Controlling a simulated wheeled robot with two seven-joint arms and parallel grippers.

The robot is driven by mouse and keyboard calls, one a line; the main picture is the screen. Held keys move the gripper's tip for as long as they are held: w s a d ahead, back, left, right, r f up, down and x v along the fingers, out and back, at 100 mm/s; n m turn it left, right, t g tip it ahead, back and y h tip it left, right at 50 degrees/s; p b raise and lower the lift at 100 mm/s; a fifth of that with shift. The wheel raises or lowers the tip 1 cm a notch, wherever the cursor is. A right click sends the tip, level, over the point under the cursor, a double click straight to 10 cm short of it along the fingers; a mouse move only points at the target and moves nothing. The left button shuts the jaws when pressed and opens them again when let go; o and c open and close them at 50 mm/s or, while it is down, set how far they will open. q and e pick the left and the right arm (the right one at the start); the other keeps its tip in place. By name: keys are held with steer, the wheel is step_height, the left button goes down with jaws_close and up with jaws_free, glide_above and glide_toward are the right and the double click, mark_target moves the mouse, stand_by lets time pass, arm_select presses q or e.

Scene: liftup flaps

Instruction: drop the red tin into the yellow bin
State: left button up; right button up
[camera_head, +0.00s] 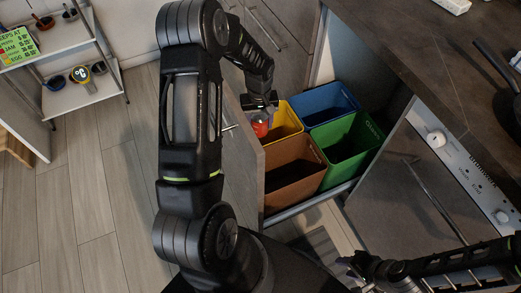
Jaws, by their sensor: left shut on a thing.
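My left gripper (261,106) points down and is shut on the red tin (261,128). The tin hangs at the left side of the yellow bin (288,117), close to the drawer front's upper edge. I cannot tell whether the tin is inside the bin's rim or above it. The yellow bin is partly hidden by the gripper, the tin and the brown bin. My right gripper (349,264) is low at the bottom right, apart from the bins. Its fingers are too small and dark to tell whether they are open.
The pulled-out drawer also holds a blue bin (325,101), a green bin (350,150) and a brown bin (291,170). The drawer front (241,165) stands left of them. A dark counter (440,60) and an oven (405,190) are at right. A shelf rack (75,95) stands upper left.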

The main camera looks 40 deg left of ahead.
mark_target(260, 116)
arm_select(q)
steer(key=o, duration=1.4)
step_height(260, 116, up, 8)
steer(key=shift+f+p, duration=0.1)
steer(key=shift+p, duration=0.5)
